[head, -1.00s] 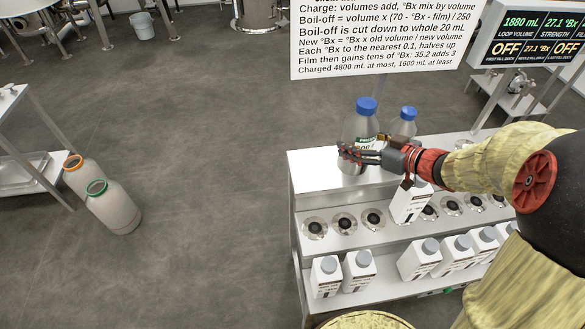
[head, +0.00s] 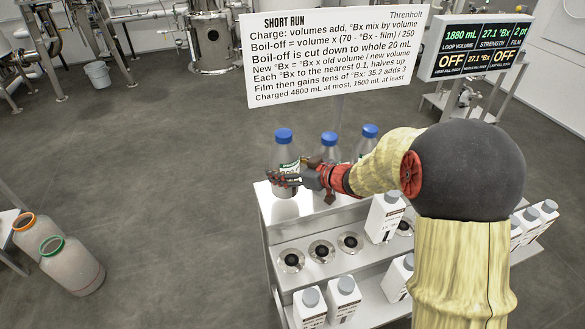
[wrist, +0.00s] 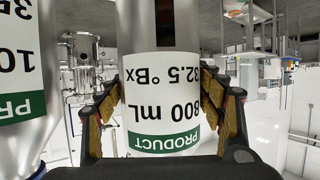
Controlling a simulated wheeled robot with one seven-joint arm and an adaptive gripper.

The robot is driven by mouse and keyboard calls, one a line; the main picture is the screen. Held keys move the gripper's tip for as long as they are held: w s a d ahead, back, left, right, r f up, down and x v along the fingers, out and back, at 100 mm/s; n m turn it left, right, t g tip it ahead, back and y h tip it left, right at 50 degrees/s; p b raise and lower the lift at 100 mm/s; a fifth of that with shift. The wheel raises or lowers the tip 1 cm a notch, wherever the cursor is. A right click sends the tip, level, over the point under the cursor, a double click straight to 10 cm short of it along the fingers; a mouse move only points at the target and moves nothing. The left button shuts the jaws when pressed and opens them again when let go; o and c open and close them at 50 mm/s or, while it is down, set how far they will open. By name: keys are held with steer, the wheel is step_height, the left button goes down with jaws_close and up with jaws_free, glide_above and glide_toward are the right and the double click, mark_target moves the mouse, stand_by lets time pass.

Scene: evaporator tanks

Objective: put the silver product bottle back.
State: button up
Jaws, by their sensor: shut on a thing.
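The silver product bottle (head: 285,157) has a blue cap and stands upright at the left end of the stand's top shelf (head: 275,213). My gripper (head: 284,180) is shut around its body. I cannot tell whether its base touches the shelf. In the wrist view, which is upside down, the bottle (wrist: 160,65) sits between both jaws (wrist: 160,115), with a green-banded label reading PRODUCT, 800 mL, 32.5 °Bx. A second blue-capped product bottle (head: 329,148) stands just right of it, partly behind my gripper; it also shows in the wrist view (wrist: 18,105).
A third blue-capped bottle (head: 368,142) stands further right. White cartons (head: 384,217) and round sockets (head: 291,259) fill the lower tiers. A sign (head: 335,55) and a display (head: 478,47) stand behind. Two large jugs (head: 72,266) stand on the floor at left.

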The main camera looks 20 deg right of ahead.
steer(key=shift+w+a+f, duration=0.25)
steer(key=shift+w+f, duration=0.05)
steer(key=shift+w, duration=0.1)
steer(key=shift+w+a+f+b, duration=0.1)
steer(key=shift+w+f+b, duration=0.1)
steer(key=shift+f+b, duration=1.15)
steer(key=shift+f+p, duration=0.4)
steer(key=shift+f, duration=0.05)
steer(key=o, duration=2.1)
steer(key=shift+s+f, duration=0.1)
steer(key=shift+f, duration=0.1)
